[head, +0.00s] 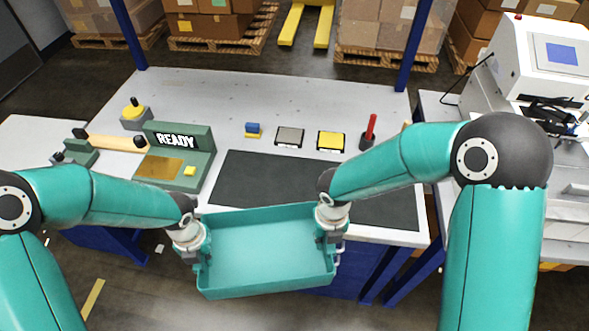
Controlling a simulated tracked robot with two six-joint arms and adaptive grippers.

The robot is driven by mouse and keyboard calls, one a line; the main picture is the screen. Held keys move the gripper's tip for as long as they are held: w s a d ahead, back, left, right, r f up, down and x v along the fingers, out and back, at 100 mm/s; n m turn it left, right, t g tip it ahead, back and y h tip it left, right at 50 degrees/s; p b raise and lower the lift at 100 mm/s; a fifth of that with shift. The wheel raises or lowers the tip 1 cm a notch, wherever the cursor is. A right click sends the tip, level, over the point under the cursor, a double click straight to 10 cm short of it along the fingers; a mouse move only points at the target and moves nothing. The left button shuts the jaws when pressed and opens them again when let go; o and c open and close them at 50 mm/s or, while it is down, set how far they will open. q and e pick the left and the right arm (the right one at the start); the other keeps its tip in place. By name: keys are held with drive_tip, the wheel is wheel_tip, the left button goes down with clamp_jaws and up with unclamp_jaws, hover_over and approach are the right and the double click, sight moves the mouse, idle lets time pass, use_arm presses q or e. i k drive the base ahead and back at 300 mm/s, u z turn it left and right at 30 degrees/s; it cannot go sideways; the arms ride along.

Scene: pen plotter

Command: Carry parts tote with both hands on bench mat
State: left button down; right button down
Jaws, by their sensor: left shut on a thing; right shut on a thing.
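The parts tote (268,252) is a teal, open-topped, empty box in the head view, low in the middle. It is held in the air in front of the bench's near edge, overlapping the mat's near edge in the picture. My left gripper (198,262) is shut on its left end wall. My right gripper (329,243) is shut on its right end wall. The tote looks roughly level. The bench mat (270,180) is a dark rectangle on the grey bench, bare where it shows. The tote and my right arm hide parts of it.
A green unit with a READY sign (177,137) stands left of the mat. A white machine (545,55) stands at right.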

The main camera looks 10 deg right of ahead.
sight(315, 186)
drive_tip(key=z, duration=0.1)
drive_tip(key=i, duration=0.85)
drive_tip(key=z, duration=0.45)
